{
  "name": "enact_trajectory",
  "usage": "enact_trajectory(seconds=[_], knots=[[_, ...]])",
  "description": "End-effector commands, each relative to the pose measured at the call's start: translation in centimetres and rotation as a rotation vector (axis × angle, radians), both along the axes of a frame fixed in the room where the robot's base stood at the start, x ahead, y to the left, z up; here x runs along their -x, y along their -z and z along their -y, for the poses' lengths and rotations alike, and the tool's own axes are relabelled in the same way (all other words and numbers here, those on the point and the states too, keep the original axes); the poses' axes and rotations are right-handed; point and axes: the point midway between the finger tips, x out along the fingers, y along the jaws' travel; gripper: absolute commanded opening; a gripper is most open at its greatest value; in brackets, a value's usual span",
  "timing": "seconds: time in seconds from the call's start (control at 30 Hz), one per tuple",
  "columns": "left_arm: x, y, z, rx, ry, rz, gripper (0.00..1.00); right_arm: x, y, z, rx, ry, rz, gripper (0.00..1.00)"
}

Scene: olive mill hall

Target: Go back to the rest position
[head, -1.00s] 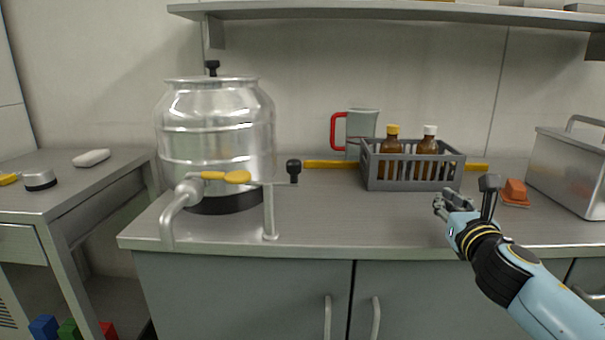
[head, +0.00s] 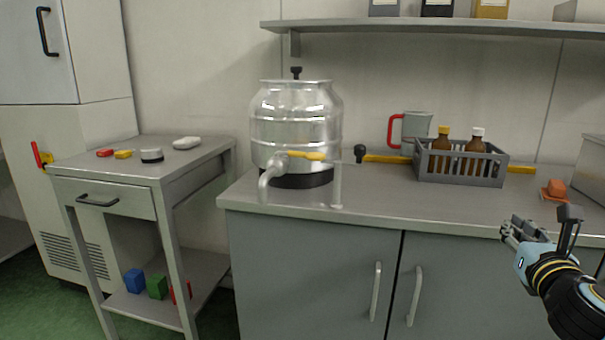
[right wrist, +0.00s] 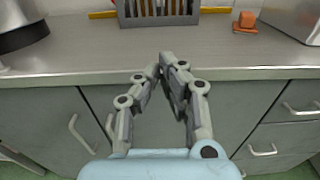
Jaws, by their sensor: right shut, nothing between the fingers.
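My right gripper (head: 518,234) is at the lower right in the head view, in front of the counter's front edge. In the right wrist view the right gripper's fingertips (right wrist: 167,66) are together with nothing between them, pointing at the steel counter (right wrist: 110,67). No object is in its grasp. My left gripper is not in any view.
On the counter (head: 400,192) stand a steel drum (head: 295,125) with a yellow-handled tap, a grey crate (head: 460,170) with two brown bottles, a red-handled jug (head: 415,128) and an orange block (head: 554,190).

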Motion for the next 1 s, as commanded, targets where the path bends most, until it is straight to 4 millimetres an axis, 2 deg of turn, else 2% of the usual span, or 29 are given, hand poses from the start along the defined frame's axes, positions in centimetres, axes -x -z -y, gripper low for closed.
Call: enact_trajectory(seconds=[0.17,0.37,0.53,0.63,0.77,0.8,0.87,0.9,0.97,1.0], knots=[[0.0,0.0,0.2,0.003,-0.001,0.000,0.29,1.1,2.8,-0.2,-0.015,0.005,-0.049,0.00],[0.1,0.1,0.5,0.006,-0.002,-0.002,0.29,2.9,7.5,-0.2,-0.064,0.019,-0.131,0.00],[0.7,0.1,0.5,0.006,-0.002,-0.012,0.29,5.6,13.6,-0.2,-0.176,0.047,-0.229,0.00],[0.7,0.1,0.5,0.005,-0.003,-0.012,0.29,8.1,18.3,-0.3,-0.295,0.084,-0.298,0.00],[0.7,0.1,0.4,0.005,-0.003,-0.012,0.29,13.5,26.1,-0.7,-0.535,0.181,-0.403,0.00],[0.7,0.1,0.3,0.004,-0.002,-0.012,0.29,15.7,28.6,-1.0,-0.627,0.228,-0.436,0.00],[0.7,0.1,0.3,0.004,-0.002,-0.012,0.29,19.2,32.3,-1.4,-0.774,0.312,-0.477,0.00],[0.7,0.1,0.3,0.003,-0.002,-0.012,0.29,21.7,34.6,-1.7,-0.872,0.376,-0.499,0.00],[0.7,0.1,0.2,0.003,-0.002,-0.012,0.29,25.7,37.8,-2.3,-1.020,0.487,-0.523,0.00],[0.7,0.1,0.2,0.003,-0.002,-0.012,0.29,28.4,39.8,-2.7,-1.118,0.569,-0.533,0.00]])
